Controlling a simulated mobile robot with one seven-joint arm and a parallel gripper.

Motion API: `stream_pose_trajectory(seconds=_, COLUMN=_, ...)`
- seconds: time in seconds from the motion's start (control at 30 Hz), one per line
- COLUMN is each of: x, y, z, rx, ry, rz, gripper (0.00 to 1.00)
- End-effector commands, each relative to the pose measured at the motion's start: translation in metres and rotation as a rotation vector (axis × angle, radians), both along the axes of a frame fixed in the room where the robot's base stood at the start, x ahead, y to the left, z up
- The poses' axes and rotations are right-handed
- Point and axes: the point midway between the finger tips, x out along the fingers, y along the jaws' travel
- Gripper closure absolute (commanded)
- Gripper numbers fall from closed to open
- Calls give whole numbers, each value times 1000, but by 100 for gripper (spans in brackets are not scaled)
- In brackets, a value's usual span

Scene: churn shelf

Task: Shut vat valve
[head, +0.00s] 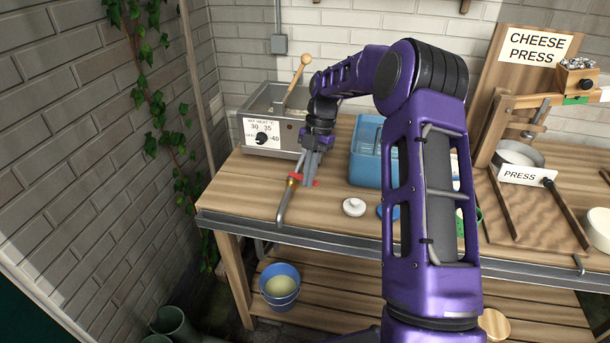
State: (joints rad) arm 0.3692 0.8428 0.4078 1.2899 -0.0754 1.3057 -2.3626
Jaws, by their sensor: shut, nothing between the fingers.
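The vat (262,110) is a metal box with a white dial label and a black knob, at the back left of the bench. A wooden-handled tool (299,76) leans in it. The valve has a red handle (314,183) and a brass body (293,180), with a grey spout pipe (284,206) reaching down over the bench's front edge. My gripper (308,178) points down at the red handle and is shut, with nothing seen between its fingers. Its fingertips are close to the handle; I cannot tell whether they touch it. My gripper and wrist hide part of the valve and the vat's right side.
A blue bin (366,160) stands right of my gripper. A white round lid (354,207) lies near the front edge. A blue bucket (280,283) with pale contents stands on the lower shelf. The cheese press (516,160) is at right. Bare bench lies left of the valve.

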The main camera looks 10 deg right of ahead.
Motion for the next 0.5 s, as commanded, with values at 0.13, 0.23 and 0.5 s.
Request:
stream_pose_trajectory(seconds=0.13, x=3, y=-6, z=1, rx=0, ry=0, rz=-7, gripper=100)
stream_pose_trajectory(seconds=0.23, x=4, y=-7, z=1, rx=-1, ry=1, rz=-8, gripper=100)
stream_pose_trajectory(seconds=0.5, x=7, y=-9, z=0, rx=0, ry=0, rz=-8, gripper=100)
